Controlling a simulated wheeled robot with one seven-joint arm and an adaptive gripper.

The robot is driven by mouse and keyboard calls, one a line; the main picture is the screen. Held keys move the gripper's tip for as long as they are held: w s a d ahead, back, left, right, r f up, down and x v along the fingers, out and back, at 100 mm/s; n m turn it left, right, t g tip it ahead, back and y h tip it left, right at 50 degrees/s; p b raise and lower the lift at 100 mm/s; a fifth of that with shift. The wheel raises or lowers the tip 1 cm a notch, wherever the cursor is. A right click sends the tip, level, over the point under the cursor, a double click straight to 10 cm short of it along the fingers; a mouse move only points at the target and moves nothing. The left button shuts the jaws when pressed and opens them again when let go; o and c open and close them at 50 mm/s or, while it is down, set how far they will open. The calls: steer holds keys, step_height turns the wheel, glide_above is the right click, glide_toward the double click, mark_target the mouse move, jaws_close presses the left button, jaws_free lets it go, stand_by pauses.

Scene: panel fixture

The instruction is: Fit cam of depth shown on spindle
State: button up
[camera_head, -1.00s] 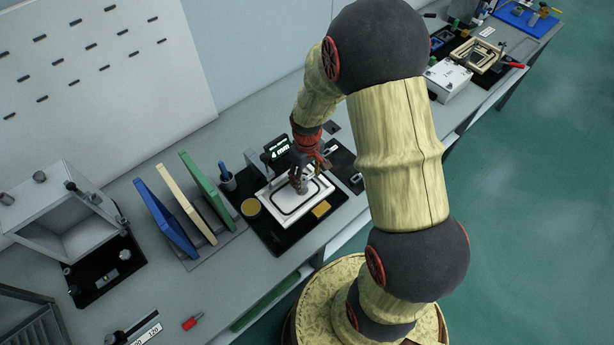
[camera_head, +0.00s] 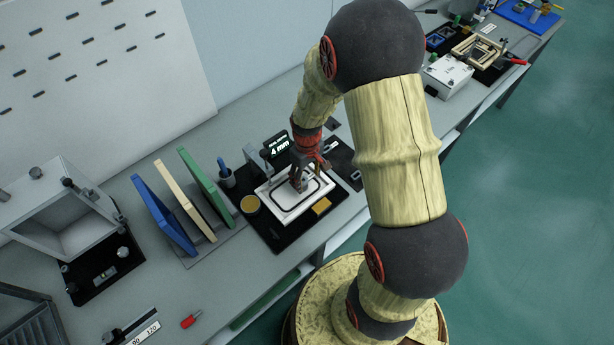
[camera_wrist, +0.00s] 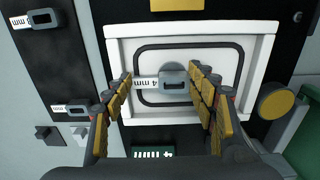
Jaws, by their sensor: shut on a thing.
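The display (camera_head: 281,147) behind the fixture reads 4 mm. It also shows in the wrist view (camera_wrist: 152,154). The white framed plate (camera_head: 284,212) with a black oval groove lies on a black mat. My gripper (camera_head: 299,186) is over this plate. In the wrist view my gripper (camera_wrist: 165,92) has its padded fingers shut on a grey cam (camera_wrist: 176,77) with a white 4 mm tag (camera_wrist: 146,84). A grey round part shows behind the cam. The spindle is not clearly seen, so I cannot tell whether the cam is on it.
Two more tagged grey cams, one upper (camera_wrist: 41,18) and one lower (camera_wrist: 79,109), lie at left in the wrist view. Upright blue (camera_head: 163,216), cream and green boards stand left.

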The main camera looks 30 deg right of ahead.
mark_target(307, 180)
steer(key=shift+f, duration=0.35)
steer(key=o, duration=1.2)
step_height(307, 180, up, 12)
steer(key=shift+r, duration=0.1)
